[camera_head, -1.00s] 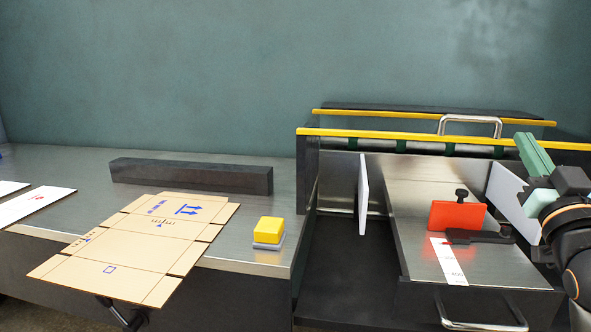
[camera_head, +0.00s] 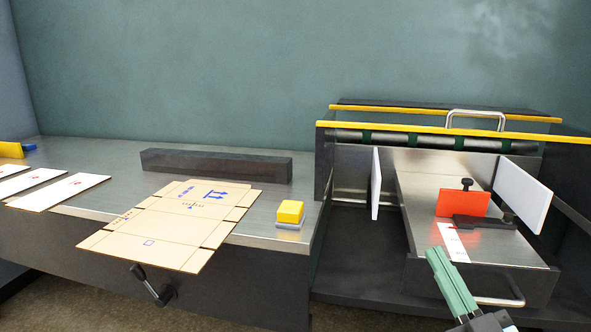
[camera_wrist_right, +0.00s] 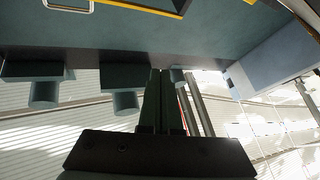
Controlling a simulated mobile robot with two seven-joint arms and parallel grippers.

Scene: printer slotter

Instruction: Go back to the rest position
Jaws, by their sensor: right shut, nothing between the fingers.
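My right gripper (camera_head: 452,283) shows at the bottom right of the head view, its green fingers together and empty. It is in front of the printer slotter's metal bed, near the bed's front handle (camera_head: 497,301), and looks apart from it. In the right wrist view the fingers (camera_wrist_right: 160,100) are pressed together with nothing between them. My left gripper is in neither view.
The bed (camera_head: 425,200) carries a red block (camera_head: 462,204), a black clamp (camera_head: 480,222) and a white strip (camera_head: 452,242). White side plates (camera_head: 525,195) flank it. On the left table lie a flat cardboard blank (camera_head: 170,228), a yellow block (camera_head: 290,211), a dark bar (camera_head: 215,163) and white sheets (camera_head: 58,192).

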